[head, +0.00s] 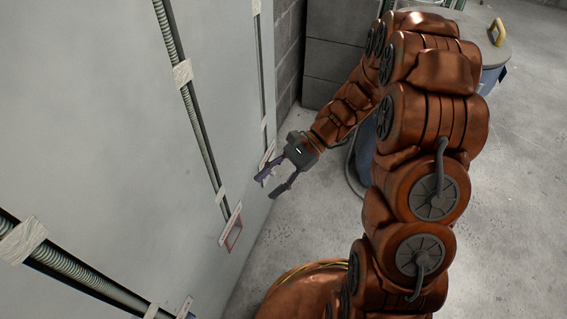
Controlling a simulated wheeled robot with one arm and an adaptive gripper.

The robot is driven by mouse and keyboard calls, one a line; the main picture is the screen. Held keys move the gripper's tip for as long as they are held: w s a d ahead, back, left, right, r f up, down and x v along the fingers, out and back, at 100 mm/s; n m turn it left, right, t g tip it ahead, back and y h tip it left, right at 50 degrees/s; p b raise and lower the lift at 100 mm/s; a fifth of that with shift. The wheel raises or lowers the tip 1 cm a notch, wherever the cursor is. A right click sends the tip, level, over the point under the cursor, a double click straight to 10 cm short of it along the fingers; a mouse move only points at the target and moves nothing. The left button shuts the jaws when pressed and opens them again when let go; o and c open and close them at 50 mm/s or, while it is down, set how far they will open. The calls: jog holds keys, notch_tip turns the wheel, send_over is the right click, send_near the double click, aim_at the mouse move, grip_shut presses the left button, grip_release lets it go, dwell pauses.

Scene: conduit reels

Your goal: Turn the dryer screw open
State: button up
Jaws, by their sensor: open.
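My gripper (269,186) is in the middle of the head view, with its two dark fingers spread apart and nothing seen between them. It points down and left towards the grey wall panel. Its upper finger, which looks purplish, overlaps or lies close to a small pale plate (268,152) at the foot of a thin conduit; I cannot tell whether they touch. I cannot make out the dryer screw; it may be hidden or too small to see.
Corrugated conduits (188,92) run along the grey wall panel (90,110) on the left. A red-framed plate (232,231) sits below one. A lidded blue drum (493,75) stands behind my arm. Grey boxes (335,55) stand at the back. Concrete floor (315,215) is clear near my gripper.

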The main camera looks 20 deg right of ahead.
jog(key=w+d+f+m+t+y, duration=0.5)
jog(key=w+f+m, duration=0.35)
jog(key=w, duration=0.35)
jog(key=w+d+f+m+t+h+p, duration=0.15)
jog(key=w+d+f+m+t, duration=0.35)
jog(key=d+f+m+t, duration=0.7)
jog(key=w+a+f+n+g+b, duration=0.2)
jog(key=w+a, duration=0.3)
jog(key=a, duration=0.3)
jog(key=shift+f+h, duration=0.15)
jog(key=shift+h, duration=0.3)
grip_shut()
